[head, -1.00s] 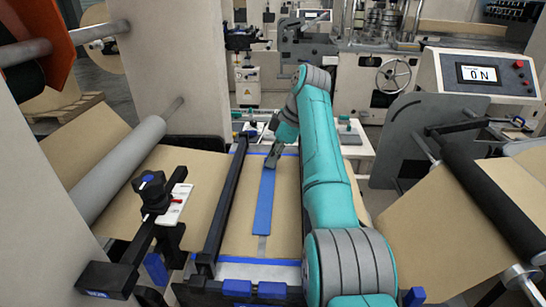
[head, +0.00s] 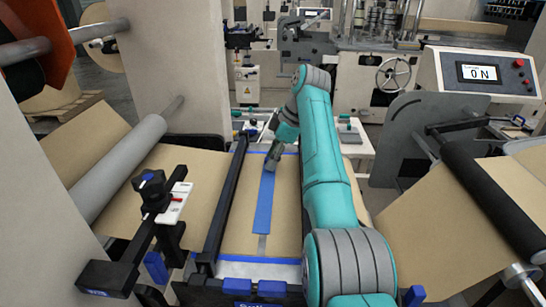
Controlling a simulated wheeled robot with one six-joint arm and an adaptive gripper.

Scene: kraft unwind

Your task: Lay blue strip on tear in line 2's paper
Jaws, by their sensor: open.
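The blue strip (head: 265,205) lies lengthwise on the brown paper (head: 236,215) of the splice table, flat as far as I can see. A narrow grey band (head: 262,244) shows on the paper just below the strip's near end, in line with it; this may be part of the tear, most of which would be hidden under the strip. My gripper (head: 270,168) is at the strip's far end, open. Its fingertips are small and dark, and I cannot tell whether they touch the strip.
A black bar (head: 222,200) runs along the table's left side. A grey roller (head: 120,165) and a black clamp arm (head: 140,240) stand further left. A black roller (head: 490,195) and a panel reading 0 N (head: 482,73) are at right. A white side table (head: 352,150) stands behind.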

